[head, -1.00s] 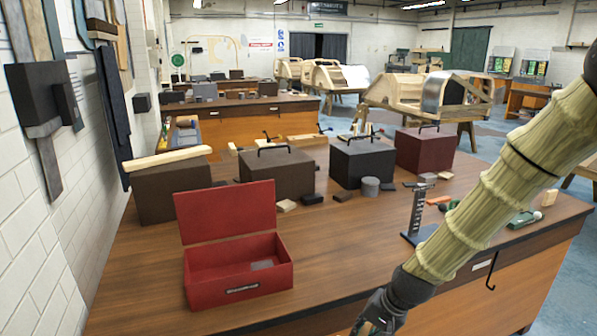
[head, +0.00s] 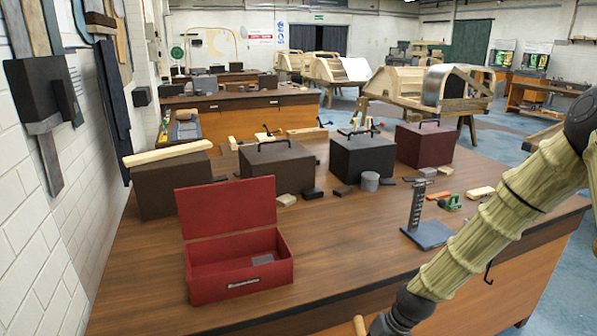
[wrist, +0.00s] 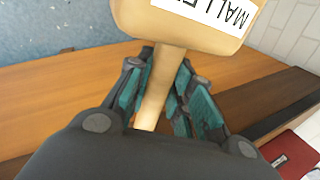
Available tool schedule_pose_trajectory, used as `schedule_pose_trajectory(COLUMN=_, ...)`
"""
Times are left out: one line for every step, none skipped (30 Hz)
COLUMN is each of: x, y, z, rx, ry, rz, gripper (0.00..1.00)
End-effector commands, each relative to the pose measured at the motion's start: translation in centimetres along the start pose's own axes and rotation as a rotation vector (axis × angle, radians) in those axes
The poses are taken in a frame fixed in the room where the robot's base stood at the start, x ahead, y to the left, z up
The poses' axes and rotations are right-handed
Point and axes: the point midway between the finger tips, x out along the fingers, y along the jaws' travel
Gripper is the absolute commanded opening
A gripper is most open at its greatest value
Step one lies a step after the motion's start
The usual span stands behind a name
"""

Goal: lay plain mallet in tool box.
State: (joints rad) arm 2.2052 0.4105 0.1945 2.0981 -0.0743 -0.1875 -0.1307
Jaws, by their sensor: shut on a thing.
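The plain wooden mallet (wrist: 185,22) has a pale head with a white label reading "MALLE…", partly cut off by the top of the wrist view. My gripper (wrist: 166,88) is shut on its handle, with the teal-padded fingers on both sides of it. In the head view only a small bit of the wooden handle (head: 360,325) shows at the bottom edge, and the gripper itself is out of frame. The red tool box (head: 238,284) stands open on the bench, lid raised at the back, with a small grey piece inside. Its corner shows in the wrist view (wrist: 297,160).
The wooden bench (head: 330,235) is clear around the tool box's right side. Dark cases (head: 280,170) and a maroon case (head: 424,146) line the back. A grey upright stand (head: 420,215) is at the right. A brick wall borders the left.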

Motion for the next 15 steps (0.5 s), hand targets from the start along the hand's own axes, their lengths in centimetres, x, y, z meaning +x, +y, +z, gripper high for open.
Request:
schedule_pose_trajectory(x=-0.6, y=-0.2, z=0.0, rx=0.000, ry=0.000, rz=0.000, gripper=0.00)
schedule_pose_trajectory(x=-0.7, y=-0.3, z=0.0, rx=0.000, ry=0.000, rz=0.000, gripper=0.00)
schedule_pose_trajectory(x=-0.9, y=-0.4, z=0.0, rx=0.000, ry=0.000, rz=0.000, gripper=0.00)
schedule_pose_trajectory(x=-1.1, y=-0.5, z=0.0, rx=0.001, ry=0.000, rz=0.000, gripper=0.00)
schedule_pose_trajectory(x=-1.2, y=-0.5, z=0.0, rx=0.001, ry=0.000, rz=0.000, gripper=0.00)
schedule_pose_trajectory(x=-1.5, y=-0.6, z=0.0, rx=0.001, ry=0.000, rz=0.000, gripper=0.00)
schedule_pose_trajectory(x=-1.6, y=-0.7, z=0.0, rx=0.001, ry=0.000, rz=0.000, gripper=0.00)
schedule_pose_trajectory(x=-1.8, y=-0.8, z=0.0, rx=0.001, ry=0.000, rz=0.000, gripper=0.00)
schedule_pose_trajectory(x=-2.0, y=-0.8, z=0.0, rx=0.001, ry=0.000, rz=0.000, gripper=0.00)
schedule_pose_trajectory(x=-2.2, y=-0.9, z=0.0, rx=0.001, ry=0.000, rz=0.000, gripper=0.00)
schedule_pose_trajectory(x=-2.3, y=-1.0, z=0.0, rx=0.001, ry=0.000, rz=0.000, gripper=0.00)
schedule_pose_trajectory(x=-2.6, y=-1.1, z=0.0, rx=0.001, ry=0.000, rz=0.000, gripper=0.00)
schedule_pose_trajectory(x=-2.7, y=-1.1, z=0.0, rx=0.001, ry=0.000, rz=0.000, gripper=0.00)
schedule_pose_trajectory(x=-2.9, y=-1.2, z=0.0, rx=0.001, ry=0.000, rz=0.000, gripper=0.00)
schedule_pose_trajectory(x=-3.1, y=-1.3, z=0.0, rx=0.001, ry=0.001, rz=0.000, gripper=0.00)
